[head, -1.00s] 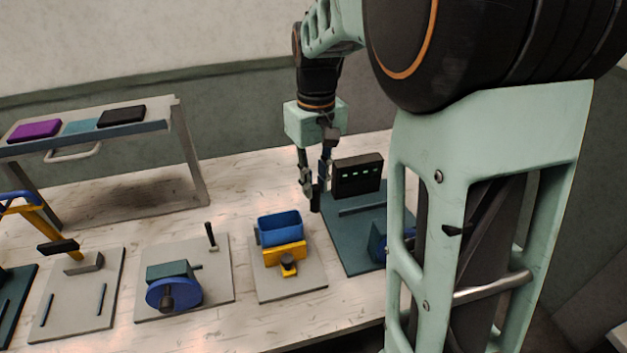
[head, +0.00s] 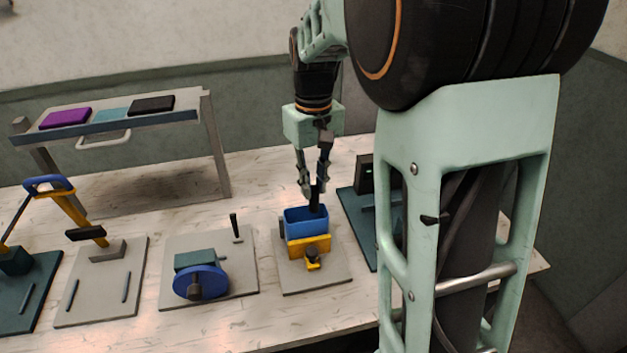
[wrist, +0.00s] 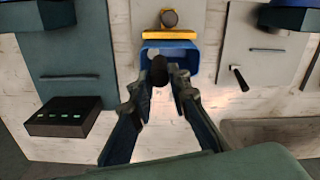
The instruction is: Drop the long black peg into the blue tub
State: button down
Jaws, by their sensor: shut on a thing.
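My gripper (head: 313,190) is shut on the long black peg (head: 314,201), which hangs upright from the fingertips. In the head view the peg's lower end is at the back right part of the blue tub (head: 306,223), over or just inside its opening; I cannot tell how deep. In the wrist view the peg (wrist: 160,72) shows end-on between the fingertips, in front of the opening of the blue tub (wrist: 190,62). A pale round spot shows inside the tub. The tub stands behind a yellow block on a grey plate.
The yellow block (head: 310,246) carries a dark knob. A plate with a blue wheel (head: 200,284) and an upright black lever (head: 235,227) lies to the left. A dark box (head: 365,172) stands on a teal plate to the right. A raised shelf (head: 215,150) stands at the back left.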

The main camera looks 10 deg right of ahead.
aim_at(313, 187)
jog(key=shift+f+b, duration=1.15)
jog(key=shift+f, duration=0.65)
jog(key=c, duration=1.7)
grip_release()
jog(key=shift+c, duration=0.2)
jog(key=shift+r, duration=0.1)
notch_tip(313, 187, up, 12)
jog(key=shift+f, duration=0.1)
